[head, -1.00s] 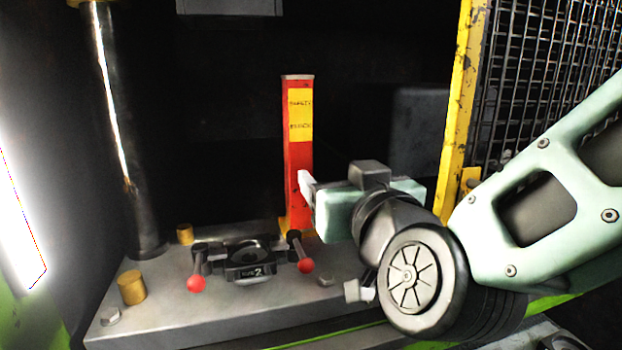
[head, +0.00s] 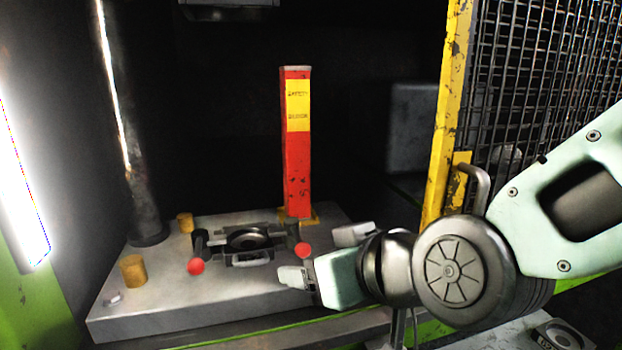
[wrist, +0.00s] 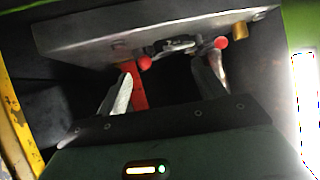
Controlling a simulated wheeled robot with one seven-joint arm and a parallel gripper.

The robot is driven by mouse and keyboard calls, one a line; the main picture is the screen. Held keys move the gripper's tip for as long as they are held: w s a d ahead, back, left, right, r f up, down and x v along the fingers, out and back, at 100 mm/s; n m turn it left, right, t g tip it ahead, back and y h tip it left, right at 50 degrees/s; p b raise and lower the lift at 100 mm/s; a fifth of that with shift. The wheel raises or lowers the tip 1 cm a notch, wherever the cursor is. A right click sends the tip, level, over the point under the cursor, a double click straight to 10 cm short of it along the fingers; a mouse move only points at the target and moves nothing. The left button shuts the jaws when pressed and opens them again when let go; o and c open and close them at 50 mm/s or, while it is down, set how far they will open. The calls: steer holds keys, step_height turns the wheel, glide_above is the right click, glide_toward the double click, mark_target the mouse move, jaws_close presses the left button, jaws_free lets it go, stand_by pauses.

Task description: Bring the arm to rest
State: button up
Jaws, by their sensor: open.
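My gripper (head: 322,256) is open and empty. In the head view it is in front of the right part of the press's grey bed plate (head: 190,300), pointing left. In the wrist view my gripper's two fingers (wrist: 165,85) stand wide apart with nothing held between them. A red safety block (head: 297,160) with a yellow label stands upright on a yellow foot at the back of the plate, apart from my gripper. It shows partly behind one finger in the wrist view (wrist: 138,92).
A dark die (head: 248,240) with two red-knobbed clamps sits on the plate. Brass-coloured pins (head: 133,270) and a steel column (head: 125,130) are at left. A yellow post (head: 448,120) and mesh guard (head: 540,75) stand at right, close to my arm. A bright lamp (head: 22,190) is at far left.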

steer(key=s+d+f+n+g+h+b, duration=0.1)
steer(key=s+d+f+g+h+b, duration=0.1)
steer(key=s+d+f+g+h, duration=0.4)
steer(key=s+d+f+g, duration=0.3)
steer(key=s+d+f, duration=0.2)
steer(key=s+d, duration=0.2)
steer(key=shift+s+f+n+h, duration=0.3)
steer(key=shift+s+f, duration=0.05)
steer(key=shift+s, duration=0.3)
steer(key=shift+a, duration=0.1)
